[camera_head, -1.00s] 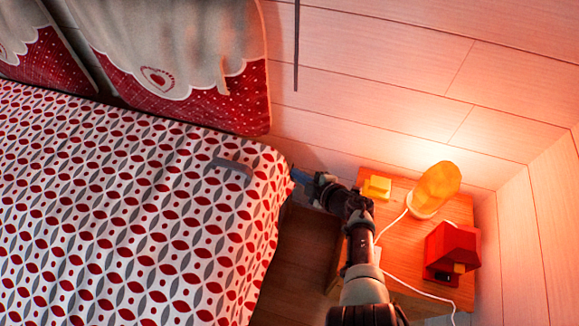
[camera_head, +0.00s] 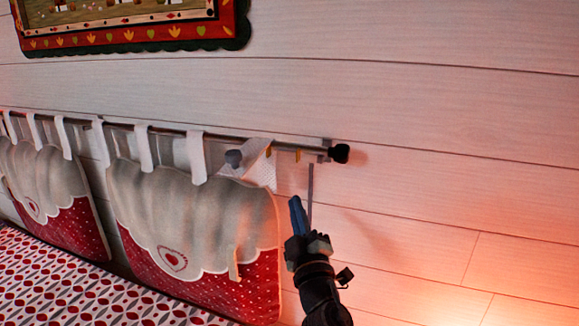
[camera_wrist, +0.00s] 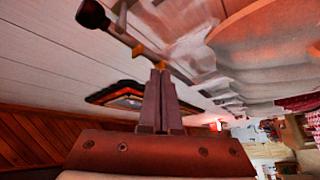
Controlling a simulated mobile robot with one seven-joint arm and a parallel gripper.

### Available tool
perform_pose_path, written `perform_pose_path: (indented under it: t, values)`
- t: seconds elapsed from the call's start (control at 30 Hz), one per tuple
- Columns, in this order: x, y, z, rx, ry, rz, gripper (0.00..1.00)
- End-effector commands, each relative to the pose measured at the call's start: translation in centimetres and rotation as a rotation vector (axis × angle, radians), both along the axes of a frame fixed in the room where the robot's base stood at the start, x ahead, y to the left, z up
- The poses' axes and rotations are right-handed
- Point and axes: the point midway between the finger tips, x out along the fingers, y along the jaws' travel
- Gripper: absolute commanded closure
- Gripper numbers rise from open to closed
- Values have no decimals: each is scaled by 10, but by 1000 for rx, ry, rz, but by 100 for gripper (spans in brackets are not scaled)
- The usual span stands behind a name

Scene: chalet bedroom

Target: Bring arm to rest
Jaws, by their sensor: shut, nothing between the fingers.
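My arm rises from the bottom of the head view, and my gripper (camera_head: 296,202) points up in front of the white plank wall. Its blue fingers are together with nothing between them. It is just right of the hanging red and white cushion (camera_head: 185,215) and below the right end of the curtain rod. In the wrist view my gripper (camera_wrist: 161,75) shows its two fingers side by side and closed.
The rod (camera_head: 300,147) runs along the wall with a dark end knob (camera_head: 339,153). The bed (camera_head: 50,285) with patterned cover lies at lower left. A framed picture (camera_head: 130,25) hangs above. The wall to the right is bare.

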Motion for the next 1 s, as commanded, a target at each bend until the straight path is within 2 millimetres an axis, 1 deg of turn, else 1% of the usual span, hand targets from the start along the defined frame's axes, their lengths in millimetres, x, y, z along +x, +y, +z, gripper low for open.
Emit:
perform_pose_path:
  t: [0.03, 0.07, 0.1, 0.17, 0.2, 0.27, 0.3, 0.37, 0.4, 0.47, 0.5, 0.57, 0.6, 0.7, 0.8, 0.9, 1.0]
  values:
    - [-9, 3, 41, 61, -61, -13, 100]
    - [-14, 2, 62, 101, -91, -21, 100]
    - [-24, 2, 90, 155, -128, -30, 100]
    - [-41, 0, 128, 236, -179, -37, 100]
    - [-53, -1, 152, 288, -208, -36, 100]
    - [-75, -3, 185, 368, -247, -28, 100]
    - [-90, -4, 206, 419, -270, -18, 100]
    - [-115, -4, 234, 493, -301, 5, 100]
    - [-132, -5, 251, 539, -317, 22, 100]
    - [-160, -4, 273, 604, -338, 58, 100]
    - [-179, -3, 286, 644, -349, 85, 100]
    - [-206, -1, 303, 692, -362, 127, 100]
    - [-224, 2, 313, 720, -368, 156, 100]
    - [-262, 7, 329, 765, -379, 223, 100]
    - [-289, 12, 338, 789, -382, 273, 100]
    - [-303, 14, 342, 798, -383, 298, 100]
    - [-308, 15, 343, 800, -384, 305, 100]
